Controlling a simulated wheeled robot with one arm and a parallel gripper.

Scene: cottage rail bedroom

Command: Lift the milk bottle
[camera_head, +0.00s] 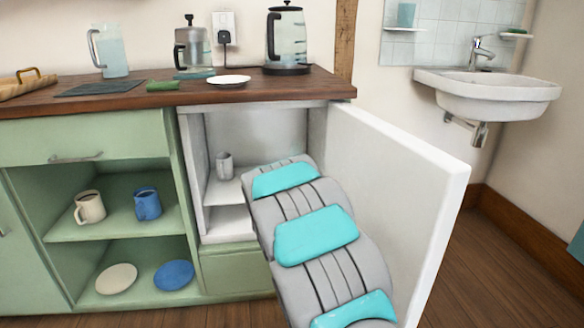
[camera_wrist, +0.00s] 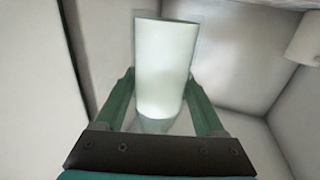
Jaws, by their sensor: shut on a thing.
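In the wrist view, a pale, whitish bottle (camera_wrist: 164,65) stands between the two green fingers of my gripper (camera_wrist: 162,108). The fingers are shut on it, one on each side. Its lower part looks clear, and whether its base touches a shelf cannot be told. In the head view, my grey and turquoise arm reaches into the open white cabinet (camera_head: 320,130), hiding the gripper and the bottle.
A small grey cup (camera_head: 225,165) stands on the cabinet shelf to the left. The open white door (camera_head: 405,190) stands close to the right of my arm. Green shelves hold mugs (camera_head: 90,207) and plates (camera_head: 174,275). A wooden counter (camera_head: 230,95) lies above.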

